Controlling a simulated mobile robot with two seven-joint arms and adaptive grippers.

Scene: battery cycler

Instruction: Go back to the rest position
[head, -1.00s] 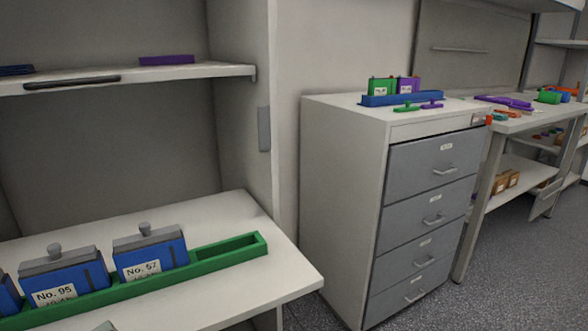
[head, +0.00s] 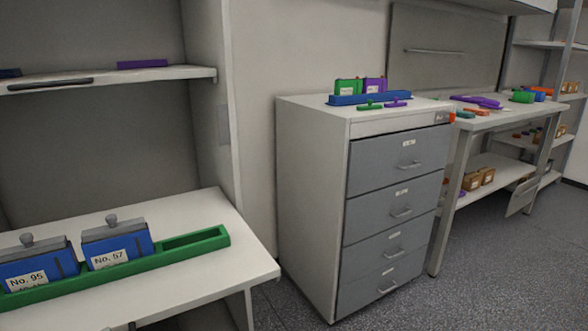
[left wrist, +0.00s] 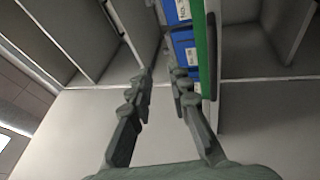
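My left gripper (left wrist: 162,85) shows in the left wrist view with its two fingers apart and nothing between them. Beyond it, blue battery packs and a green rack (left wrist: 212,55) show at the top. In the head view the green rack (head: 205,238) lies on the white shelf and holds blue packs labelled No. 95 (head: 38,262) and No. 57 (head: 116,243). The rack's right end is empty. Neither gripper can be made out in the head view.
A grey drawer cabinet (head: 312,195) stands right of the shelf unit (head: 262,272), with a blue rack (head: 370,98) holding a green and a purple pack on top. A workbench (head: 500,117) with tools is farther right. Grey floor (head: 480,265) is free in front.

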